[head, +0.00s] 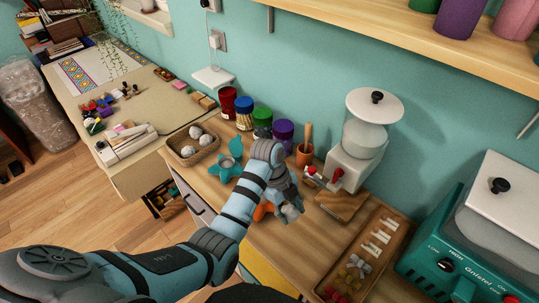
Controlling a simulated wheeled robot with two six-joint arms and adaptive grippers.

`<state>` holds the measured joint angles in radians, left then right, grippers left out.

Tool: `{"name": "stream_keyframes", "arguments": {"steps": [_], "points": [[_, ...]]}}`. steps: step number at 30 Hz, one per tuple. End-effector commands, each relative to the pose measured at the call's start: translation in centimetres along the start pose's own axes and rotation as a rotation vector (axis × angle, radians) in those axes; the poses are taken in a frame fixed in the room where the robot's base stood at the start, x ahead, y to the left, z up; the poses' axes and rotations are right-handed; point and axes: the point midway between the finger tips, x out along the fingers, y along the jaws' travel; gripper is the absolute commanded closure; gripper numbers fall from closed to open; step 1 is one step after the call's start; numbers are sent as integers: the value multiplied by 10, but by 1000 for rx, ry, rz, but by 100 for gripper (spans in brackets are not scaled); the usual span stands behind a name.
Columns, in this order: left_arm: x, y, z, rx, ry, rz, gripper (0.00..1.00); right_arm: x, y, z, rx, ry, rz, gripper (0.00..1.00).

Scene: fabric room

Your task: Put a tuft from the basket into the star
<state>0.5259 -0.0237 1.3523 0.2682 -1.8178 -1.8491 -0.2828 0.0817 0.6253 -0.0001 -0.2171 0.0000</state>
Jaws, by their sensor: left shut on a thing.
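The wicker basket (176,153) stands at the left end of the wooden counter, with a few pale grey tufts (196,131) in it. The teal star (224,172) lies on the counter just right of the basket, partly covered by my left arm. My left gripper (289,207) is right of the star, over the counter. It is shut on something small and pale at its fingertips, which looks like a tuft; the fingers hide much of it. My right gripper is out of view.
An orange piece (262,211) lies beside my left gripper, partly hidden. Coloured jars (262,122) and a terracotta pot (304,155) stand behind. A white-lidded machine (358,150) and a sectioned wooden tray (354,262) are to the right.

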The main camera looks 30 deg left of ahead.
Motion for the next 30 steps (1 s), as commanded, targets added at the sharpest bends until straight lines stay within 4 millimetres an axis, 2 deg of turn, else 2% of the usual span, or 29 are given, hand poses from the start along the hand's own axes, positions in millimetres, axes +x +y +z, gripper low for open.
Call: {"name": "stream_keyframes", "arguments": {"steps": [1, 6, 9, 12, 16, 20, 25, 30], "points": [[-17, -2, 10, -98, -20, -28, 69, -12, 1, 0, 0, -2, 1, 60], [-62, -8, 55, -577, -91, -160, 69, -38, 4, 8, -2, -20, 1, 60], [-84, -15, 81, -822, -123, -222, 69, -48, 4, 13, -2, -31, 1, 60], [-93, -23, 99, -971, -143, -251, 69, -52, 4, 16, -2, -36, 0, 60], [-85, -27, 107, -1027, -150, -257, 69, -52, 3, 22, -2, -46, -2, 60], [-65, -25, 112, -1026, -149, -254, 69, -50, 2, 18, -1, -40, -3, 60], [-30, -20, 121, -1023, -149, -256, 69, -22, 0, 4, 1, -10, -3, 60], [-15, -18, 125, -1022, -149, -257, 69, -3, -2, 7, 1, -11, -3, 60]]}}
